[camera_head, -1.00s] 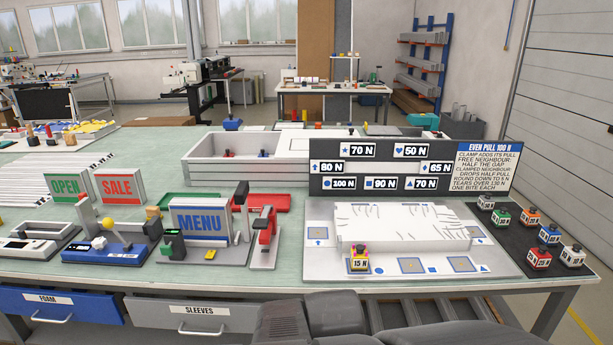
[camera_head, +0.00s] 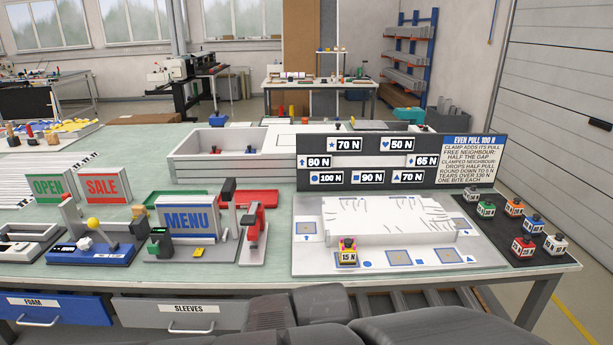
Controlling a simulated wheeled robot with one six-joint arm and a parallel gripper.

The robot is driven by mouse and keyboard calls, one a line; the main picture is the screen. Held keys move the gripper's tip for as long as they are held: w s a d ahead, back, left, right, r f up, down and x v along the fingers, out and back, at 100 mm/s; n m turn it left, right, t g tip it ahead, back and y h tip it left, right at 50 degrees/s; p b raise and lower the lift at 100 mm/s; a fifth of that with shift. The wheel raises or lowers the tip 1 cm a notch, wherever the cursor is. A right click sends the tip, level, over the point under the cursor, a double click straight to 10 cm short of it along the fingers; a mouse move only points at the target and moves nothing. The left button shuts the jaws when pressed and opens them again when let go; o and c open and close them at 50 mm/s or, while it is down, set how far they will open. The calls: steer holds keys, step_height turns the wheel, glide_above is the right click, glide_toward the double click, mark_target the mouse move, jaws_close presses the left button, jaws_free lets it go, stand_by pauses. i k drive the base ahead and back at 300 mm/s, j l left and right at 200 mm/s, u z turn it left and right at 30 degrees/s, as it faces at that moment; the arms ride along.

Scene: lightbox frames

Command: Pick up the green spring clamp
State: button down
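The green spring clamp (camera_head: 487,209) is a small block-shaped piece with a green top and a white label. It stands on a dark mat (camera_head: 497,235) at the right end of the table. A grey clamp (camera_head: 472,195) is just behind it to the left, and an orange clamp (camera_head: 514,207) is to its right. Its label is too small to read surely. Dark grey parts of my own arm show at the bottom edge. My gripper's fingers are not in view, and nothing touches the green clamp.
Blue (camera_head: 531,222), red (camera_head: 523,247) and white-grey (camera_head: 556,244) clamps share the mat. Left of it, a yellow clamp marked 15 N (camera_head: 347,252) sits at the front of a white sheet (camera_head: 385,220) on a grey board. An upright dark sign panel (camera_head: 400,162) stands behind.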

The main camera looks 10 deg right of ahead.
mark_target(485, 211)
steer(key=z, duration=1.6)
